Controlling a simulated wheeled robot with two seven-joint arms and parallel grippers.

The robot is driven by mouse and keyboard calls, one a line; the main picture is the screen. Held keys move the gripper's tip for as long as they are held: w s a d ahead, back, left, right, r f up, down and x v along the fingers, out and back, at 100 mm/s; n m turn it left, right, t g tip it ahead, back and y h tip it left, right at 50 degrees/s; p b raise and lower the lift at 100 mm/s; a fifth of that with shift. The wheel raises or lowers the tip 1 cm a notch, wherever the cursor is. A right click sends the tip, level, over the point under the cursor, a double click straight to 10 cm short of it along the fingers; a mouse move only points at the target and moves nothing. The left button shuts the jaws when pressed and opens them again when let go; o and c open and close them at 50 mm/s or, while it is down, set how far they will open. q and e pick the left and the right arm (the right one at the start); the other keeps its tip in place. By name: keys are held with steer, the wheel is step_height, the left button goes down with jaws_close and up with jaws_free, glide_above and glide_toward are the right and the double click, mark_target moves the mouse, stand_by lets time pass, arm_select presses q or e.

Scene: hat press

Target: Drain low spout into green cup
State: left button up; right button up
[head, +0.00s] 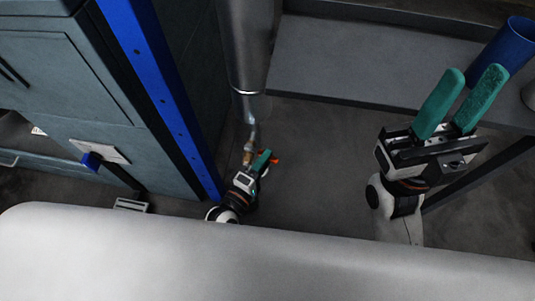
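A grey metal pipe (246,45) narrows downward to a thin low spout section (251,128) with a brass fitting (248,155). A small orange part, perhaps a valve handle (275,159), shows beside it. My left gripper (264,158) is low beside the fitting, with its green fingertips overlapping the orange part. I cannot tell whether it touches or grips that part. My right gripper (469,98) is raised at the right, its two green fingers apart with nothing between them. No green cup can be made out.
A blue upright post (155,85) and grey-green cabinet (65,75) stand left of the pipe. A grey platform (370,65) lies behind, with a blue cylindrical container (508,45) at the far right. Dark floor (325,160) between my grippers is clear.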

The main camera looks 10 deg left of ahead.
arm_select(q)
steer(key=p+v, duration=0.1)
steer(key=v, duration=0.9)
steer(key=shift+p, duration=0.4)
steer(key=shift+s+r, duration=0.1)
